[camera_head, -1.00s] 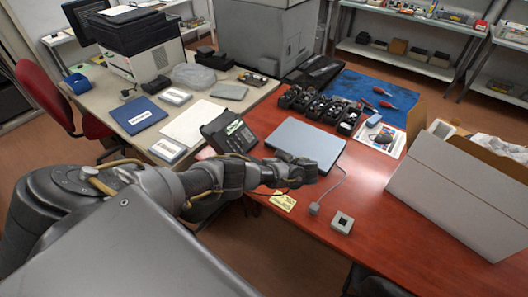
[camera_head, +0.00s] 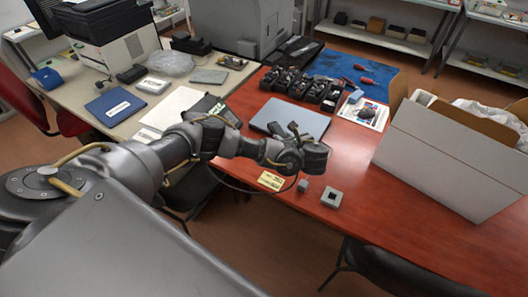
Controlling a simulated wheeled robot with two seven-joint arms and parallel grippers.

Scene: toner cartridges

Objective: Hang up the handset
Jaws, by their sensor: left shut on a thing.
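The desk phone (camera_head: 222,113) is a dark set with a small display on the left of the red desk, partly hidden behind my left arm. My left gripper (camera_head: 303,143) is over the near right part of the closed laptop, well to the right of the phone. It is shut on a dark piece that appears to be the handset, mostly hidden by the gripper. A thin dark cord (camera_head: 262,193) loops below the arm near the gripper. My right gripper is not in view.
The closed grey-blue laptop (camera_head: 268,113) lies beyond the gripper. A yellow note (camera_head: 271,181), a small grey plug (camera_head: 303,186) and a grey square block (camera_head: 331,199) lie nearer. Several black cartridges (camera_head: 297,83) stand behind. A large open box (camera_head: 447,155) blocks the right side.

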